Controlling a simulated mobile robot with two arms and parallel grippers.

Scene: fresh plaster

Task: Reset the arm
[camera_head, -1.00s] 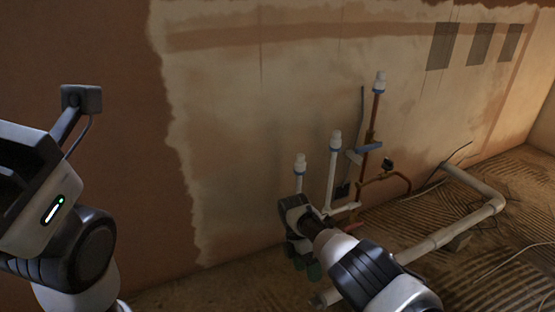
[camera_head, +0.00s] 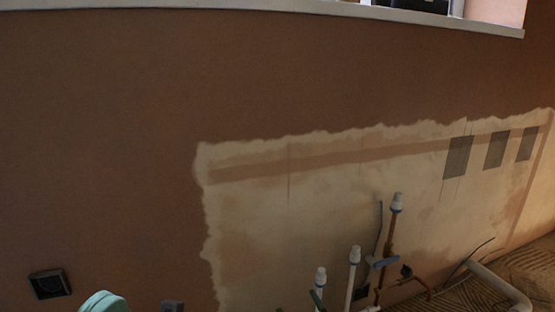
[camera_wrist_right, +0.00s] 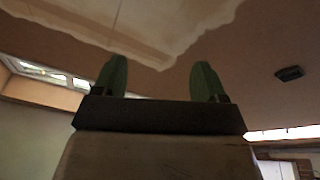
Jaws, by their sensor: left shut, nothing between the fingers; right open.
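My left gripper (camera_head: 103,301) shows only as pale teal fingertips at the bottom left edge of the head view. The tips are together, with nothing seen between them. My right gripper (camera_wrist_right: 158,80) is open and empty in the right wrist view, its two green fingers apart and pointing up toward the wall. In the head view, only dark green tips of the right gripper (camera_head: 299,304) show at the bottom edge, in front of the pipes. The rest of both arms is below the head view.
A brown wall with a pale plaster patch (camera_head: 330,190) fills the head view. White capped pipes (camera_head: 354,265) and a copper pipe (camera_head: 388,240) rise at the lower right. A dark wall box (camera_head: 49,284) is at lower left. A window ledge (camera_head: 300,8) runs along the top.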

